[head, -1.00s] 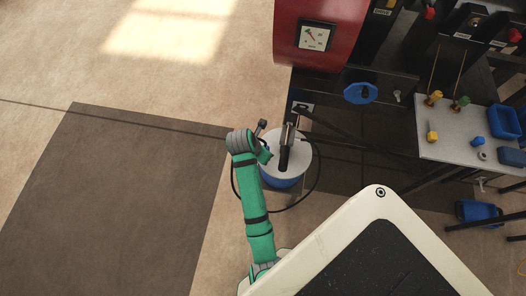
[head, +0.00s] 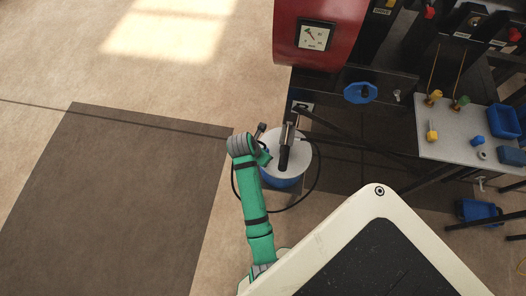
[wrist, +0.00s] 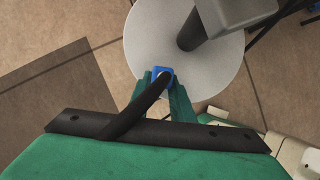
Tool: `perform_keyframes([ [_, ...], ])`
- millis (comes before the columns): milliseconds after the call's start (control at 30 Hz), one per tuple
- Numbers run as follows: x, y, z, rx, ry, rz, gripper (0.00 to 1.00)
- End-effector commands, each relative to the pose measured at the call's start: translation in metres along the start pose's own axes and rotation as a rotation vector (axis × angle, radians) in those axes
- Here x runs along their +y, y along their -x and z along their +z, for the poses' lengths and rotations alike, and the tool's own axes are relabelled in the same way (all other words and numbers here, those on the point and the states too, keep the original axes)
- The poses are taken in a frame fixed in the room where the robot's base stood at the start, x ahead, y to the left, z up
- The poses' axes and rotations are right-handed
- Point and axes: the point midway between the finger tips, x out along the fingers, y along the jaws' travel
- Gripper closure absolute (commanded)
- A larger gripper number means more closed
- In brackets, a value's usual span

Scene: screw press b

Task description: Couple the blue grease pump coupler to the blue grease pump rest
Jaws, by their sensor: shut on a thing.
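The blue grease pump coupler (wrist: 164,72) is at the end of a black hose (wrist: 148,103) in the wrist view. My gripper (wrist: 163,84) is shut on it, with a green finger on either side. The coupler appears over the pale round lid (wrist: 150,30) of the grease pump; I cannot tell whether it touches anything below. In the head view, my gripper (head: 264,157) is at the left side of the lid, beside the dark pump handle (head: 285,154). The coupler is too small to make out there. I cannot pick out the blue rest in either view.
The pump's upright body (wrist: 192,30) rises from the lid close to my gripper. The hose loops around the blue drum (head: 285,182). A red machine (head: 318,35), a blue handwheel (head: 360,92) and a grey table (head: 455,145) with small parts stand beyond. Floor at left is clear.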

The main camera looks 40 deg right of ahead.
Motion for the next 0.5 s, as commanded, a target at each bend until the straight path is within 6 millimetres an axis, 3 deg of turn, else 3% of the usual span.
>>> perform_keyframes([
  [400, -0.0015, -0.0036, 0.0005, -0.001, -0.004, -0.001, 1.00],
  [433, -0.0014, -0.0035, 0.0005, -0.001, -0.004, -0.001, 0.75],
  [500, -0.0014, -0.0035, 0.0004, -0.001, -0.004, -0.001, 0.58],
])
